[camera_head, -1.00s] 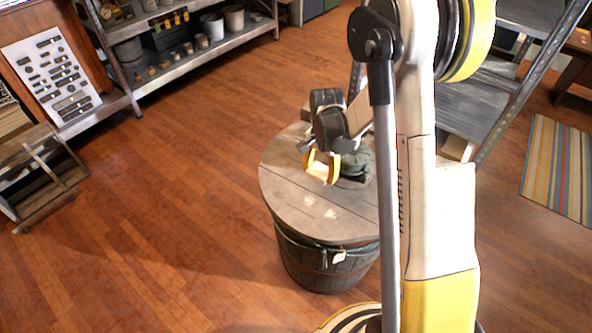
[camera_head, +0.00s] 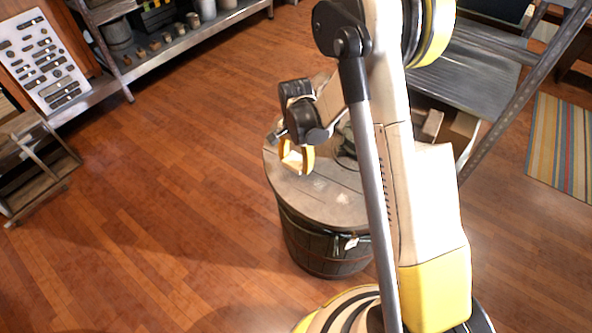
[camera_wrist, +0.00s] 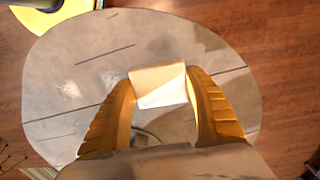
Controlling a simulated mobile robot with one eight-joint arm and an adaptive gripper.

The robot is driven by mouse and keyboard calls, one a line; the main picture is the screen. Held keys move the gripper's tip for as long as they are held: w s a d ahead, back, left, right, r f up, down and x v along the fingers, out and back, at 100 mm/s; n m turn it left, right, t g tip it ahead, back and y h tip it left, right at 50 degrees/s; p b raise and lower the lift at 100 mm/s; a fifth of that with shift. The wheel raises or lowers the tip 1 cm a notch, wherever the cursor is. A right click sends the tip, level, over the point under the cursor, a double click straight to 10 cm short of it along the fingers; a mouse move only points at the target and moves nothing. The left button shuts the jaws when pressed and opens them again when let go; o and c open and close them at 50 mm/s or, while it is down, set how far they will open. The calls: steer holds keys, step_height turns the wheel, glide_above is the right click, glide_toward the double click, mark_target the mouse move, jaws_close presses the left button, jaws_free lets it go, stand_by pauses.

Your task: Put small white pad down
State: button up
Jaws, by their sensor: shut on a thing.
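The small white pad (camera_wrist: 158,86) is between the yellow fingers of my gripper (camera_wrist: 163,98) in the wrist view. My gripper is shut on it, one finger at each side. In the head view the pad (camera_head: 292,158) shows pale between the fingers of my gripper (camera_head: 296,158), over the left part of the round wooden barrel top (camera_head: 322,203). In the wrist view the barrel top (camera_wrist: 70,60) spreads out below the pad. I cannot tell whether the pad touches the top.
A dark green object (camera_head: 345,142) stands on the barrel top, partly hidden by my arm. A metal shelf (camera_head: 470,70) stands at the right, and another shelf with pots (camera_head: 160,50) is at the back left. The front of the barrel top is bare. Open wood floor lies to the left.

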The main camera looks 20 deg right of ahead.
mark_target(296, 168)
steer(key=shift+f+b, duration=0.75)
steer(key=shift+f, duration=0.95)
steer(key=shift+f, duration=0.1)
steer(key=shift+f, duration=0.15)
steer(key=o, duration=1.4)
steer(key=shift+c, duration=0.2)
